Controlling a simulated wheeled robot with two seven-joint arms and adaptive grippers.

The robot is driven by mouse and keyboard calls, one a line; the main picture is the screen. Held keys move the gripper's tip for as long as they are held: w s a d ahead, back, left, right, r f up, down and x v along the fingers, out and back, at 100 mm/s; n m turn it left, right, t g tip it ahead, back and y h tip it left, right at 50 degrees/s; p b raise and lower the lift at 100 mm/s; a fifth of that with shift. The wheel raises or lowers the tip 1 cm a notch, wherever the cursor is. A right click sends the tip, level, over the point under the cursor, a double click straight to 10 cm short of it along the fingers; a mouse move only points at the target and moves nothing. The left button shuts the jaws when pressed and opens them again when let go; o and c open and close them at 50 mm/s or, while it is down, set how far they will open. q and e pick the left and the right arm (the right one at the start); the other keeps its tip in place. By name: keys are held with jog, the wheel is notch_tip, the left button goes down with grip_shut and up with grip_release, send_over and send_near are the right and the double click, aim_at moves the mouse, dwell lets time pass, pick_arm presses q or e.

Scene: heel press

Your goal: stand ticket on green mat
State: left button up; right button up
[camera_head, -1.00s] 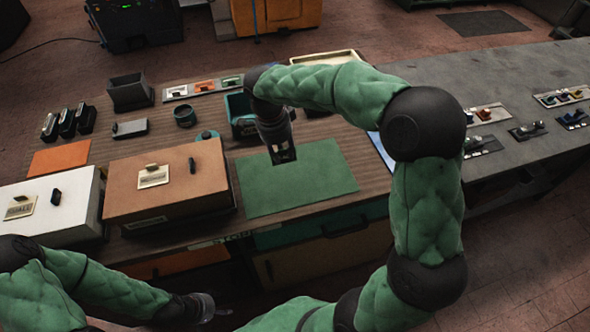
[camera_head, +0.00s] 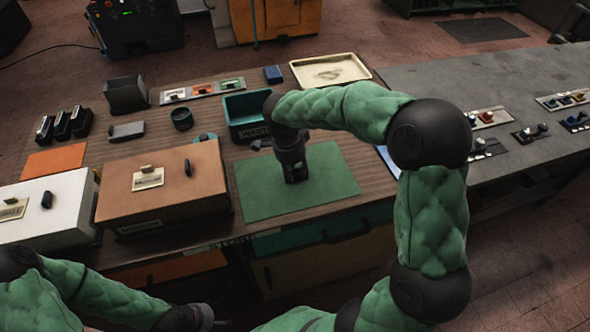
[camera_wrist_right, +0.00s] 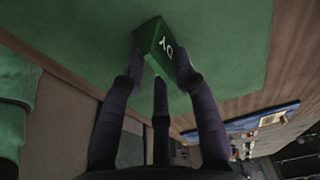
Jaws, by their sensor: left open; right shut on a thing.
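The green mat (camera_head: 330,185) lies flat on the wooden bench, in front of the teal bin. My right gripper (camera_head: 296,178) points down over the middle of the mat. In the right wrist view its fingers (camera_wrist_right: 160,85) are shut on a green ticket (camera_wrist_right: 155,45) with white letters, of which "DY" shows. The green mat (camera_wrist_right: 230,30) fills the ground behind the ticket. I cannot tell whether the ticket touches the mat. In the head view the ticket is hidden by the gripper. My left gripper (camera_head: 205,317) is open and empty at the bottom, in front of the bench.
A brown box (camera_head: 160,180) and a white box (camera_head: 45,205) stand left of the mat. A teal bin (camera_head: 246,115) stands behind it, and a cream tray (camera_head: 330,70) lies at the back. An orange mat (camera_head: 54,160) lies at the left. The green mat around the gripper is clear.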

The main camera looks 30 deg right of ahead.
jog(key=o, duration=0.8)
notch_tip(320, 180, up, 12)
jog(key=a+p, duration=0.1)
jog(key=p, duration=0.3)
jog(key=shift+w+a, duration=0.2)
jog(key=shift+a, duration=0.2)
